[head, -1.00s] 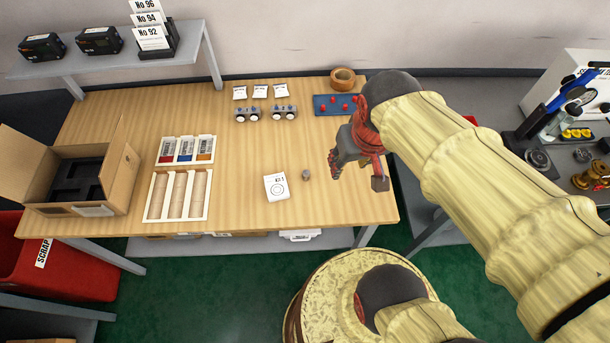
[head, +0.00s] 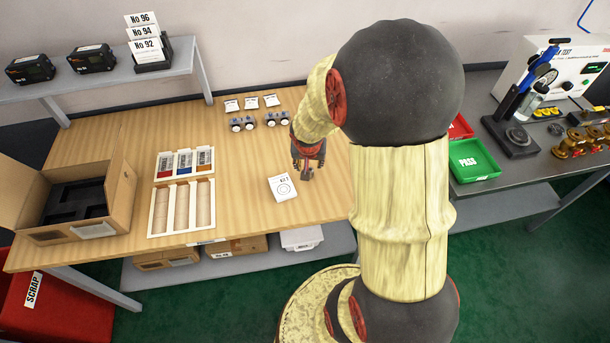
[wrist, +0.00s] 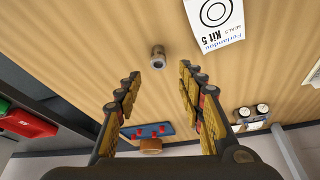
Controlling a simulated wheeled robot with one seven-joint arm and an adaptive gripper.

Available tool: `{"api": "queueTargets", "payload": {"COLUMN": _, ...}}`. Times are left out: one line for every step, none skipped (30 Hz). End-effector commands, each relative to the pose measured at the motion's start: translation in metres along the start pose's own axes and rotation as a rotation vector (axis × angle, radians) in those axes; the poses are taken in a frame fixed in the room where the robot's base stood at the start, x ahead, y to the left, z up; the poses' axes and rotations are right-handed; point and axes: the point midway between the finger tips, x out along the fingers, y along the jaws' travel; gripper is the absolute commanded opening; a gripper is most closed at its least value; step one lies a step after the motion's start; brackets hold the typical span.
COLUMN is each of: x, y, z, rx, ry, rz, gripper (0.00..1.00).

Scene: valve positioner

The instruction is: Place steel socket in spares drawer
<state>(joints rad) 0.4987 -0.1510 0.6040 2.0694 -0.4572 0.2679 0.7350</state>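The steel socket (wrist: 158,57) is a small grey cylinder standing on the wooden bench. In the wrist view it lies just beyond the fingertips, roughly centred between them and apart from both. In the head view it is not visible now, and my gripper covers that spot. My gripper (wrist: 159,74) is open and empty, with its fingers spread over the bench. In the head view it (head: 304,173) points down beside the white kit card (head: 283,187). No drawer marked as spares is legible; a white bin (head: 301,238) shows below the bench.
Small grey fittings (head: 277,119) stand behind. A blue board with red pegs (wrist: 147,131) shows in the wrist view. A green PASS tray (head: 473,160) is at right.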

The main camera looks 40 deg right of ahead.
Motion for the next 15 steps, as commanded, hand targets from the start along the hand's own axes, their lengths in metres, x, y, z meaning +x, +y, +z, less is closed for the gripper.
{"api": "queueTargets", "payload": {"x": 0.008, "y": 0.001, "z": 0.002, "rx": -0.001, "ry": -0.003, "rz": 0.001, "gripper": 0.39}}
{"api": "queueTargets", "payload": {"x": 0.011, "y": 0.001, "z": 0.002, "rx": -0.002, "ry": -0.003, "rz": 0.002, "gripper": 0.39}}
{"api": "queueTargets", "payload": {"x": 0.015, "y": 0.001, "z": 0.002, "rx": -0.002, "ry": -0.003, "rz": 0.002, "gripper": 0.39}}
{"api": "queueTargets", "payload": {"x": 0.018, "y": 0.001, "z": 0.002, "rx": -0.002, "ry": -0.003, "rz": 0.001, "gripper": 0.39}}
{"api": "queueTargets", "payload": {"x": 0.02, "y": 0.001, "z": 0.002, "rx": -0.001, "ry": -0.002, "rz": 0.001, "gripper": 0.39}}
{"api": "queueTargets", "payload": {"x": 0.022, "y": 0.001, "z": 0.002, "rx": -0.001, "ry": -0.002, "rz": 0.001, "gripper": 0.39}}
{"api": "queueTargets", "payload": {"x": 0.024, "y": 0.001, "z": 0.002, "rx": -0.001, "ry": -0.002, "rz": 0.001, "gripper": 0.39}}
{"api": "queueTargets", "payload": {"x": 0.026, "y": 0.001, "z": 0.002, "rx": -0.002, "ry": -0.002, "rz": 0.001, "gripper": 0.39}}
{"api": "queueTargets", "payload": {"x": 0.03, "y": 0.001, "z": 0.003, "rx": -0.003, "ry": -0.002, "rz": 0.001, "gripper": 0.39}}
{"api": "queueTargets", "payload": {"x": 0.034, "y": 0.001, "z": 0.004, "rx": -0.003, "ry": -0.003, "rz": 0.001, "gripper": 0.39}}
{"api": "queueTargets", "payload": {"x": 0.038, "y": 0.001, "z": 0.004, "rx": -0.003, "ry": -0.004, "rz": 0.002, "gripper": 0.39}}
{"api": "queueTargets", "payload": {"x": 0.045, "y": 0.002, "z": 0.005, "rx": -0.002, "ry": -0.004, "rz": 0.002, "gripper": 0.39}}
{"api": "queueTargets", "payload": {"x": 0.05, "y": 0.002, "z": 0.006, "rx": -0.003, "ry": -0.005, "rz": 0.002, "gripper": 0.39}}
{"api": "queueTargets", "payload": {"x": 0.054, "y": 0.002, "z": 0.006, "rx": -0.004, "ry": -0.004, "rz": 0.002, "gripper": 0.39}}
{"api": "queueTargets", "payload": {"x": 0.06, "y": 0.001, "z": 0.005, "rx": -0.003, "ry": -0.003, "rz": 0.001, "gripper": 0.39}}
